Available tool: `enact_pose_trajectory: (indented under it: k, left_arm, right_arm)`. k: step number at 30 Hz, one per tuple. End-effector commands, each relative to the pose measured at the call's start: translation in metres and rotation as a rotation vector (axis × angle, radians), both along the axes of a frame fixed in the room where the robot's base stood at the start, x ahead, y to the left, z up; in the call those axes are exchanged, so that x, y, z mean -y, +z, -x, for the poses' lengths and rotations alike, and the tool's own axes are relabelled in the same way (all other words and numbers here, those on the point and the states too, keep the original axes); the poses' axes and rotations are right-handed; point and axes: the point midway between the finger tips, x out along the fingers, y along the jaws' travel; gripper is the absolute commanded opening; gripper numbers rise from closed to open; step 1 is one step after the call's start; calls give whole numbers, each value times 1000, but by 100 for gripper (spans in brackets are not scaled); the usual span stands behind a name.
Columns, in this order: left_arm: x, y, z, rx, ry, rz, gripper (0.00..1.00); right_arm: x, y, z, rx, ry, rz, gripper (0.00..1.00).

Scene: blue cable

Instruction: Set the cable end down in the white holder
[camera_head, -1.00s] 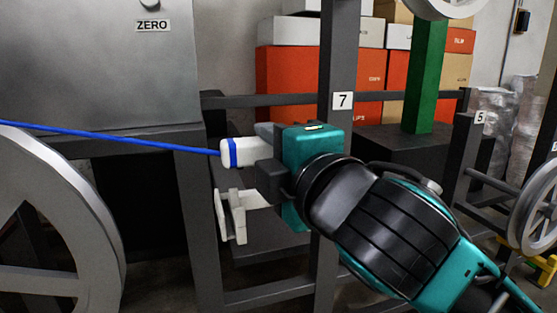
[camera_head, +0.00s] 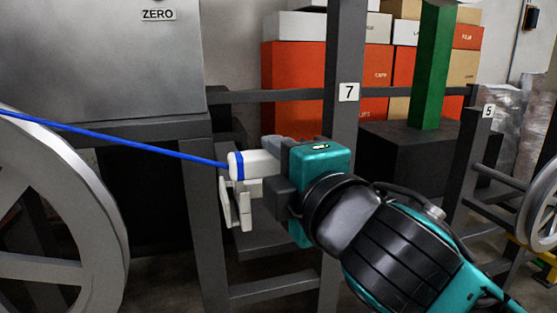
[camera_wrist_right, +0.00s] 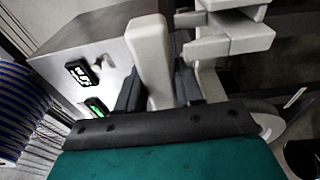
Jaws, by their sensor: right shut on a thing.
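The cable end (camera_head: 257,165) is a white plug with a blue ring, and the blue cable (camera_head: 120,142) runs from it to the upper left. My right gripper (camera_head: 278,163) is shut on the cable end and holds it roughly level. The white holder (camera_head: 245,210) is just below the cable end in the head view, partly hidden by the plug and gripper. I cannot tell whether they touch. In the right wrist view, the white plug (camera_wrist_right: 150,60) sits between the dark fingers, with the white holder (camera_wrist_right: 235,42) beside it to the right. My left gripper is not in view.
A grey post marked 7 (camera_head: 343,60) stands close behind the right gripper. A large grey wheel (camera_head: 60,190) is at left, below a metal cabinet (camera_head: 95,60). Orange and white boxes (camera_head: 290,70) are stacked behind. A green post (camera_head: 432,70) stands at right.

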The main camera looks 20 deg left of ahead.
Motion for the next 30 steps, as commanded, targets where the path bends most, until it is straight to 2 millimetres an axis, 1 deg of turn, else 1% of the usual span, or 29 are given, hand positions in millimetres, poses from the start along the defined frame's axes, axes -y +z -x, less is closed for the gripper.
enact_pose_trajectory:
  k: [5, 16, 30]
  left_arm:
    - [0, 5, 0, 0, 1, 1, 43]
    - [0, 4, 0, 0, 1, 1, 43]
    - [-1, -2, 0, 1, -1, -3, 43]
  right_arm:
    - [1, 1, 1, 1, -1, -1, 9]
    - [1, 0, 2, 1, 0, -1, 9]
    - [1, -13, 1, 0, 0, 0, 9]
